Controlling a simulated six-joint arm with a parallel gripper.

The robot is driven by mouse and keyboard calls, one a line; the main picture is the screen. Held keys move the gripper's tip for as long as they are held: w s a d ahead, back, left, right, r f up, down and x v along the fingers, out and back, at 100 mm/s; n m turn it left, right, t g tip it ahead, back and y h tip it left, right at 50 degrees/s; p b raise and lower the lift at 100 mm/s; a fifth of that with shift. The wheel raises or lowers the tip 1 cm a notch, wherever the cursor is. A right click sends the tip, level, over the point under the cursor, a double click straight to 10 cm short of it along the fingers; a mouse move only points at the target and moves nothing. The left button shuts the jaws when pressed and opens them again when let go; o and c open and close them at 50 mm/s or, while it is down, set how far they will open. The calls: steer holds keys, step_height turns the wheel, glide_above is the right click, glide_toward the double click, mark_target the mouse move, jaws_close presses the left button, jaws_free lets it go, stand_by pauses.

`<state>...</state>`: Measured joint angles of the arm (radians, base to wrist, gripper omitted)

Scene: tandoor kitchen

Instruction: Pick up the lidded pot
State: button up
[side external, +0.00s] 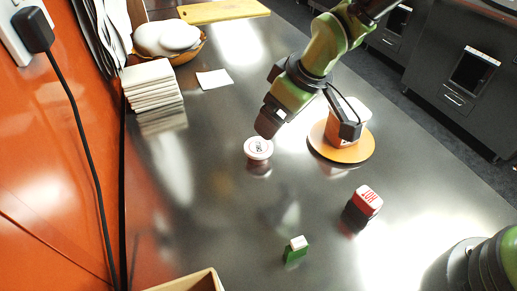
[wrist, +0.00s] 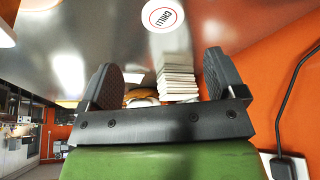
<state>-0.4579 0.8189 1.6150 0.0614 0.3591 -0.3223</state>
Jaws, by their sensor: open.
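The lidded pot is a small round pot with a white lid (side external: 258,148) and stands upright on the steel counter.
A tub on a round wooden board (side external: 341,151) stands to the right, partly behind my arm. A red HOT container (side external: 368,200) and a green white-capped container (side external: 296,249) stand nearer. A napkin stack (side external: 152,86) and bowl (side external: 186,55) are at left. Counter around the pot is clear.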

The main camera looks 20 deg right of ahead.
glide_above(260, 147)
steer(key=s+d, duration=0.1)
steer(key=s, duration=0.1)
step_height(260, 147, down, 6)
steer(key=shift+r, duration=0.25)
steer(key=shift+x, duration=2.95)
steer(key=shift+w+d, duration=0.15)
steer(key=c, duration=0.9)
